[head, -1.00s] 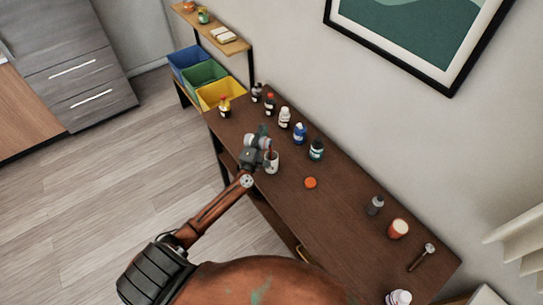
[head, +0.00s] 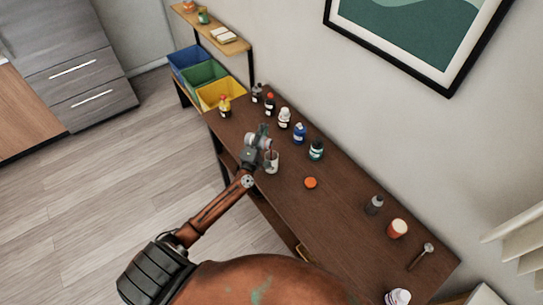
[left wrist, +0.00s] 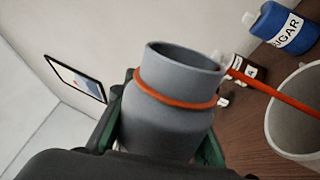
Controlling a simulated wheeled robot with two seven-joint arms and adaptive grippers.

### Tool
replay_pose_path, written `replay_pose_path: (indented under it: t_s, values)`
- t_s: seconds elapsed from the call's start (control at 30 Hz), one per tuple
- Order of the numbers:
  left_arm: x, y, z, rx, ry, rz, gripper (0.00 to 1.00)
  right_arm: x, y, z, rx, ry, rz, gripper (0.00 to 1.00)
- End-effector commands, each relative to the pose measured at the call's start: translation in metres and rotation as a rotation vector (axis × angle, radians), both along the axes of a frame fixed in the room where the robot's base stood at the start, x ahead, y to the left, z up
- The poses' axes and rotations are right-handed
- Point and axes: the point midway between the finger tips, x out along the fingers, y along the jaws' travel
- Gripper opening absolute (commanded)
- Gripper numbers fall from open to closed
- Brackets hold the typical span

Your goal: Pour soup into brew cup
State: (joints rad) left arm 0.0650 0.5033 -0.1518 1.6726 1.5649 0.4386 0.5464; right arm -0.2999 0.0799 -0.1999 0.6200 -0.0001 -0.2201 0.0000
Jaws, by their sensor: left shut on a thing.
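My left gripper (head: 261,146) is shut on a grey soup jar (left wrist: 170,118) with an orange ring around its neck. In the head view the small grey jar (head: 264,141) is partly covered by the gripper. The jar's mouth is open; I cannot see soup in it or flowing out. The pale brew cup (head: 272,162) stands on the brown table beside the gripper. In the left wrist view the cup (left wrist: 295,132) is to the right of the jar, apart from it, with a red stick (left wrist: 275,92) leaning over its rim. My right gripper is not in view.
Several bottles line the wall side of the brown table (head: 340,215), including a blue sugar bottle (left wrist: 282,27). An orange lid (head: 310,183) lies right of the cup. A dark bottle (head: 374,205), an orange-and-white container (head: 397,229) and a spoon-like tool (head: 421,257) are further right.

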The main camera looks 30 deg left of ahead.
Motion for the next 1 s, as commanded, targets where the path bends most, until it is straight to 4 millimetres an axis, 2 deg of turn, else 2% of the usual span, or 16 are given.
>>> replay_pose_path:
  t_s: [1.0]
  values:
    - [0.0007,-0.0023,0.0046,0.064,0.01,0.0,0.0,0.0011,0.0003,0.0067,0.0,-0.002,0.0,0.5]
